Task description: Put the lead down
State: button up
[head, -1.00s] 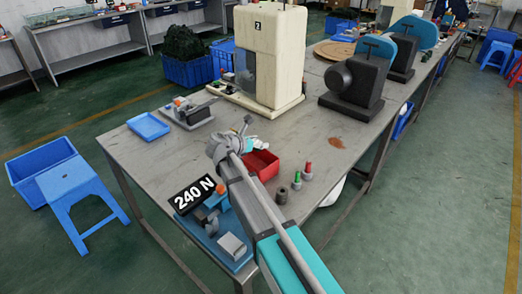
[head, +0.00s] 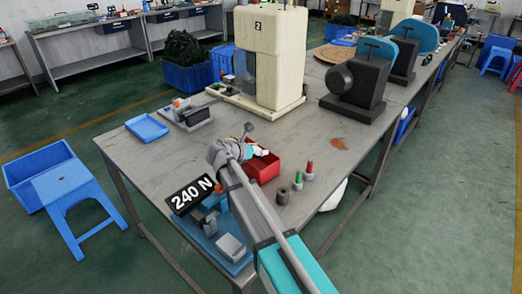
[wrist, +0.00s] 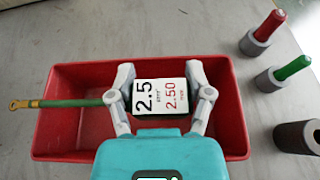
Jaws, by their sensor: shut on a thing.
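How far the lead is above the tray floor, I cannot tell. In the head view my arm reaches over the bench to the red tray (head: 266,172), and the lead is too small to make out.
Red (wrist: 271,24) and green (wrist: 292,68) pegs in grey holders and a dark cylinder (wrist: 298,137) stand close to the tray's right. A blue fixture (head: 222,250) with a 240 N display (head: 190,194) is at the near bench corner.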

jog(key=shift+f+b, duration=0.5)
jog(key=shift+f, duration=0.05)
jog(key=o, duration=1.2)
jog(key=shift+o, duration=0.2)
jog(key=shift+r, duration=0.15)
jog(key=shift+r+p, duration=0.55)
jog(key=shift+p, duration=0.15)
jog(key=p+v, duration=0.4)
jog(key=v, duration=0.8)
